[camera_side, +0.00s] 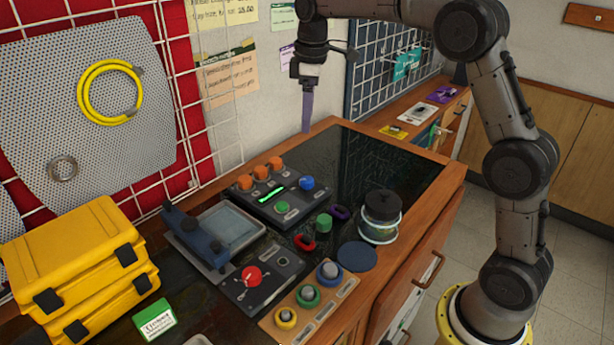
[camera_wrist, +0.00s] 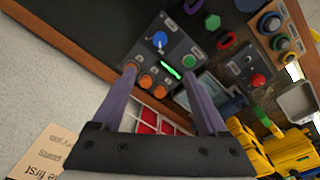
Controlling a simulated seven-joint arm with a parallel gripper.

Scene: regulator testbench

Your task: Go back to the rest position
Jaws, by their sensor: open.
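My gripper (camera_side: 306,108) hangs above the far left edge of the bench in the side view, with purple fingers pointing down. In the wrist view the two purple fingers of my gripper (camera_wrist: 162,92) stand apart with nothing between them. The gripper is well above the bench and touches nothing that I can see. A dark control box (camera_side: 275,203) with orange knobs, a blue knob and a lit green bar sits on the bench below and toward the camera. It also shows beyond the fingertips in the wrist view (camera_wrist: 180,52).
A jar with a black lid (camera_side: 381,215) stands near the bench's right edge. Loose green, red and purple parts lie beside the control box. A panel with a red knob (camera_side: 252,277), a wooden knob board (camera_side: 310,302) and yellow cases (camera_side: 75,265) are nearer. The dark bench top behind is clear.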

